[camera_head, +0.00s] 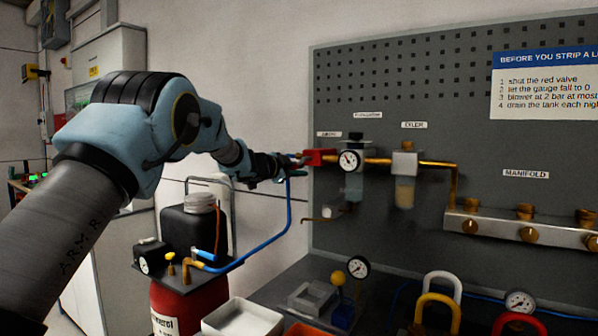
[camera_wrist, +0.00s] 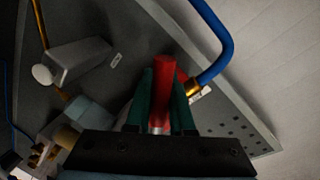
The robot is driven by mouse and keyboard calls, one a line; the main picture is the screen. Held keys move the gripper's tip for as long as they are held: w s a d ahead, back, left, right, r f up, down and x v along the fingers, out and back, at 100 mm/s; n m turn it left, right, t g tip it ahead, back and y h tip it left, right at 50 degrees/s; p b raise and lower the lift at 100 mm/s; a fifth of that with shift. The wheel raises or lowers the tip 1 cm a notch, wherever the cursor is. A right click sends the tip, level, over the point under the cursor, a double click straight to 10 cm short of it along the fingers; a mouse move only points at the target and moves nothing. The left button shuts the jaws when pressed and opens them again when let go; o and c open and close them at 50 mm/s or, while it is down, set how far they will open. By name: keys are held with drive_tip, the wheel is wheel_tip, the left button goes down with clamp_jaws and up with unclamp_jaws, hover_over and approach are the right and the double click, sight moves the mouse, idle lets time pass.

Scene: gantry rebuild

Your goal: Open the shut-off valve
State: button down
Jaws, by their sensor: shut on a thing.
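The shut-off valve (camera_head: 321,157) is a red body at the left end of the brass pipe line on the grey pegboard. My gripper (camera_head: 296,164) reaches it from the left. In the wrist view my green fingers (camera_wrist: 162,103) are shut on the red valve handle (camera_wrist: 163,72), which stands out between them. The handle's base and the valve body are mostly hidden behind the fingers there.
A blue hose (camera_head: 289,215) hangs close by the gripper and curves past the handle in the wrist view (camera_wrist: 222,45). A gauge (camera_head: 349,160) and regulator sit right of the valve. A compressor tank (camera_head: 184,306), padlocks and a white tray (camera_head: 243,319) are below.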

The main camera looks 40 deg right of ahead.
drive_tip(key=c, duration=0.8)
unclamp_jaws()
drive_tip(key=s+d+f+n+g+h+b, duration=0.1)
drive_tip(key=s+f+n+h+b, duration=0.2)
drive_tip(key=n, duration=0.6)
drive_tip(key=s+a+r+y+b, duration=0.15)
drive_tip(key=a+b, duration=0.25)
drive_tip(key=a, duration=0.6)
drive_tip(key=shift+w+a+f+n+t+y+p, duration=0.2)
drive_tip(key=shift+w+a+f+n+t+y, duration=0.9)
drive_tip(key=shift+w+a, duration=1.55)
drive_tip(key=shift+w+a+f+n+t+y+p, duration=0.2)
drive_tip(key=shift+w+a+f+n+t+y, duration=1)
drive_tip(key=shift+a, duration=2.4)
drive_tip(key=shift+w+a+f+n+t+y+p, duration=0.2)
drive_tip(key=shift+w+a+f+n+t+y, duration=0.35)
drive_tip(key=shift+w+a+f+n+t, duration=1.6)
